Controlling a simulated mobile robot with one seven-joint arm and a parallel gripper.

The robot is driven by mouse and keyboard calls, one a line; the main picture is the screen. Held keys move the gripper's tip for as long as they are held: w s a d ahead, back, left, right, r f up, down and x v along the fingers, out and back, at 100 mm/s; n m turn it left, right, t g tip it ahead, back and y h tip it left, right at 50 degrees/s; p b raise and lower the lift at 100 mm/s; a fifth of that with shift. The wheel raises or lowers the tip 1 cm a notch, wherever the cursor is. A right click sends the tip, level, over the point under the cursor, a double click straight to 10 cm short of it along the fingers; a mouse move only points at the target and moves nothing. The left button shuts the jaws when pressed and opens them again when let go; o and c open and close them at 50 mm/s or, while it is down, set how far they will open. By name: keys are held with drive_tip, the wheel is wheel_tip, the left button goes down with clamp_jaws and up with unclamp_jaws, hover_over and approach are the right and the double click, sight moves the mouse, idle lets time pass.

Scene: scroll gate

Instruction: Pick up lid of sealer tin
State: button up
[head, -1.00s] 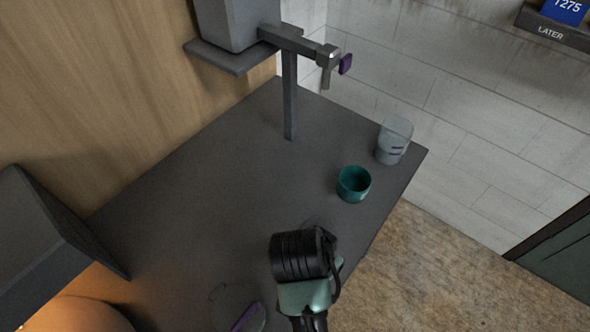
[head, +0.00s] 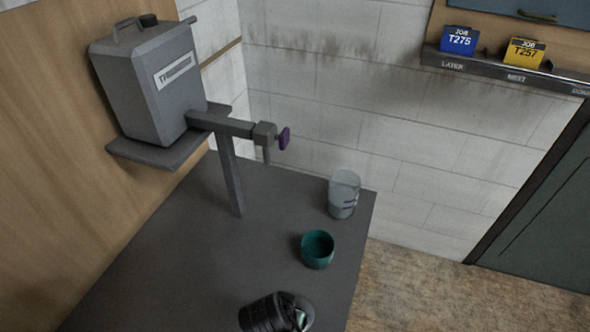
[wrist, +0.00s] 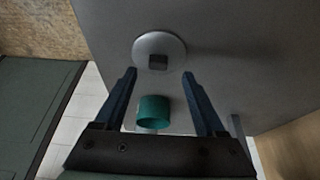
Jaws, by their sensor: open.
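A round pale grey lid (wrist: 176,46) with a dark square knob (wrist: 158,62) lies on the grey bench in the wrist view. My gripper (wrist: 159,74) is open and empty, its two blue fingers pointing toward the lid, one on each side of the knob in the picture. I cannot tell the remaining distance. An open teal tin (head: 317,250) stands on the bench, also visible between the fingers in the wrist view (wrist: 153,113). In the head view my wrist, at the bottom edge, hides the fingers, and the lid cannot be made out clearly.
A clear marked beaker (head: 343,194) stands behind the teal tin. A grey dispenser (head: 150,85) with a spout and purple tap (head: 284,138) is at the back left. Job cards sit on a rail (head: 500,72). The bench's left side (head: 170,265) is clear.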

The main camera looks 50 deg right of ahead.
drive_tip(key=shift+d+p+x, duration=0.2)
drive_tip(key=shift+p+x, duration=0.3)
drive_tip(key=shift+x, duration=2)
drive_tip(key=shift+s, duration=0.1)
clamp_jaws()
